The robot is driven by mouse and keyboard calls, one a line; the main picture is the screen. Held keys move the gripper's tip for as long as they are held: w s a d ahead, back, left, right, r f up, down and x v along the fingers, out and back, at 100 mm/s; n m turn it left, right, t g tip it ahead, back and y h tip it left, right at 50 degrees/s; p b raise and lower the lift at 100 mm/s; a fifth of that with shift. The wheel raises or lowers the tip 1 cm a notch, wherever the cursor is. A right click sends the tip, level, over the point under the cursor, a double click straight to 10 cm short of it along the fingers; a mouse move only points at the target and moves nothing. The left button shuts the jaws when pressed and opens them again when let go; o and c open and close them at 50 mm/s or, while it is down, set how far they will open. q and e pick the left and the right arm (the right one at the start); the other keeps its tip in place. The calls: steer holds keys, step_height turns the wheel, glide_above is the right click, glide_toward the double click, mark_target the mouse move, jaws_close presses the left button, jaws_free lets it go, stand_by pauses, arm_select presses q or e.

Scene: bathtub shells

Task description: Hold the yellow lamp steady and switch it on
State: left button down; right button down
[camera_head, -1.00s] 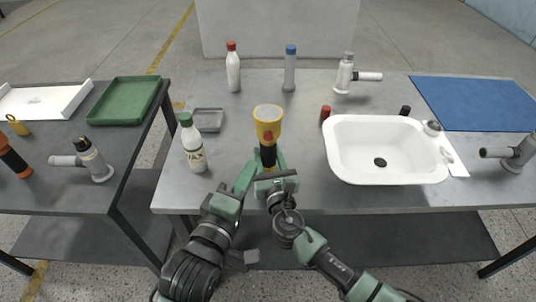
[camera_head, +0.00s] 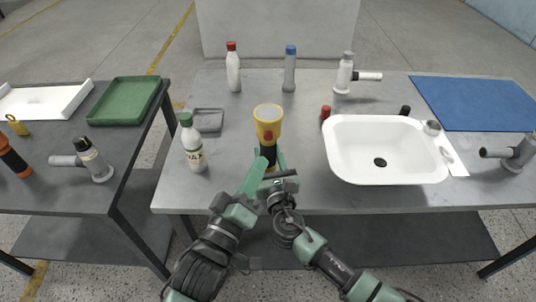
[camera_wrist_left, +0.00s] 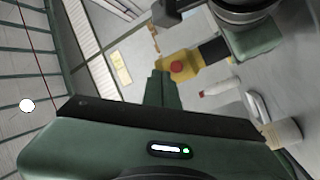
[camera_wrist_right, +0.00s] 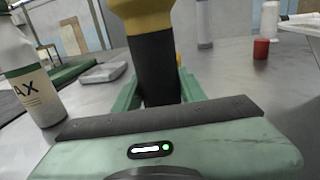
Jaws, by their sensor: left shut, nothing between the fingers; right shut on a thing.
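The yellow lamp (camera_head: 268,115) stands upright above the near edge of the middle table, its round head up and a red button facing me. My right gripper (camera_head: 277,164) is shut on its black handle, which also shows between the green fingers in the right wrist view (camera_wrist_right: 155,70). My left gripper (camera_head: 262,162) is shut and empty, just left of the handle and below the lamp head. In the left wrist view the closed fingertips (camera_wrist_left: 160,78) point towards the yellow body with its red button (camera_wrist_left: 177,67). I cannot tell whether they touch the lamp.
A white bottle with a green cap (camera_head: 193,145) stands left of the lamp, by a grey tray (camera_head: 208,121). A white sink (camera_head: 345,150) lies to the right, with a red cap (camera_head: 325,114) near its rim. Several bottles stand behind.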

mark_target(265, 148)
arm_select(q)
steer(key=w+d+f+m+h, duration=0.1)
steer(key=w+m+h, duration=0.5)
steer(key=m, duration=0.9)
steer(key=shift+w+d+f+m+t+h, duration=0.2)
steer(key=shift+w+d+m+t+h, duration=0.05)
steer(key=shift+m+t+h, duration=0.05)
steer(key=shift+w, duration=0.1)
stand_by(1.6)
steer(key=shift+w, duration=0.35)
stand_by(0.4)
steer(key=shift+s, duration=0.35)
stand_by(0.3)
